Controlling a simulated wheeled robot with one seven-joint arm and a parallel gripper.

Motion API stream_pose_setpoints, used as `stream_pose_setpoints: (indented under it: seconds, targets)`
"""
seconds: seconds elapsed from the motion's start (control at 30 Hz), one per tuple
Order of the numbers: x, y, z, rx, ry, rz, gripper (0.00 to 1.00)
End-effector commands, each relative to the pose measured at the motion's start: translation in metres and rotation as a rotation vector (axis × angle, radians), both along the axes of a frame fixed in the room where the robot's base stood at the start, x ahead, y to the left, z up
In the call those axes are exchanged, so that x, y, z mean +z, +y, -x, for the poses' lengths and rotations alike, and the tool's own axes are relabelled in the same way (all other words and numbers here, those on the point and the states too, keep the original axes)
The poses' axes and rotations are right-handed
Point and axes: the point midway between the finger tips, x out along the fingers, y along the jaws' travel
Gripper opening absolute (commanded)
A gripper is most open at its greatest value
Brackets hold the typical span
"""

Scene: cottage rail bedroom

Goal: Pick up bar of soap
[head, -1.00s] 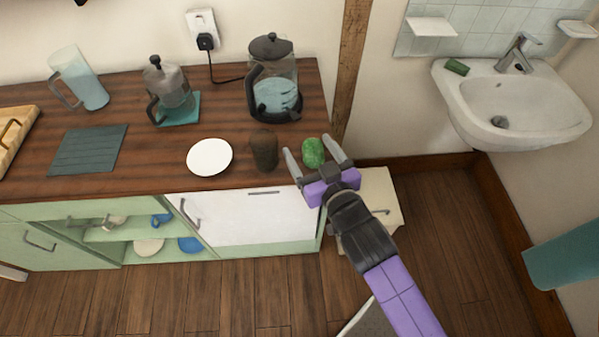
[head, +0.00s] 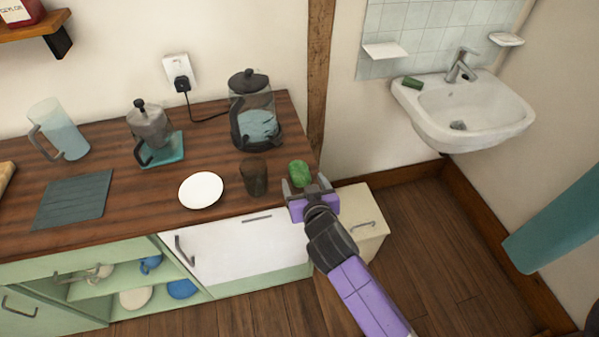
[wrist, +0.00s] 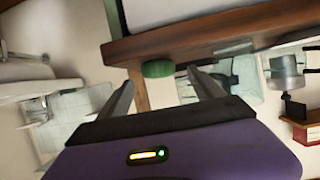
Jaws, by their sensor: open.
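A rounded green lump (head: 299,172) sits on the right end of the wooden worktop (head: 120,165), near its front edge. A small dark green bar (head: 412,82), which looks like soap, lies on the sink's back left rim. I cannot tell for sure which of the two is the bar of soap. My gripper (head: 305,184) is open at the worktop's front right corner, close to the lump. In the wrist view the lump (wrist: 158,69) shows beyond and between my two spread fingers (wrist: 164,90), with nothing held.
A dark cup (head: 254,178) stands just left of the lump, with a white plate (head: 201,190) beyond it. A kettle (head: 254,115) stands behind. A cream cabinet (head: 362,222) is beside the worktop. The white sink (head: 480,125) hangs on the wall at right.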

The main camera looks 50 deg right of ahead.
Motion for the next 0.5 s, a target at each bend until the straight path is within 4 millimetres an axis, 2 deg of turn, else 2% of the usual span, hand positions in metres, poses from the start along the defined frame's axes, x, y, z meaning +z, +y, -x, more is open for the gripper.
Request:
stream_pose_setpoints:
  seconds: [0.3, 0.5]
  targets:
    - [-0.014, -0.023, -0.030, 0.000, -0.001, 0.000, 0.76]
    - [-0.017, -0.026, -0.034, 0.000, 0.000, 0.000, 0.76]
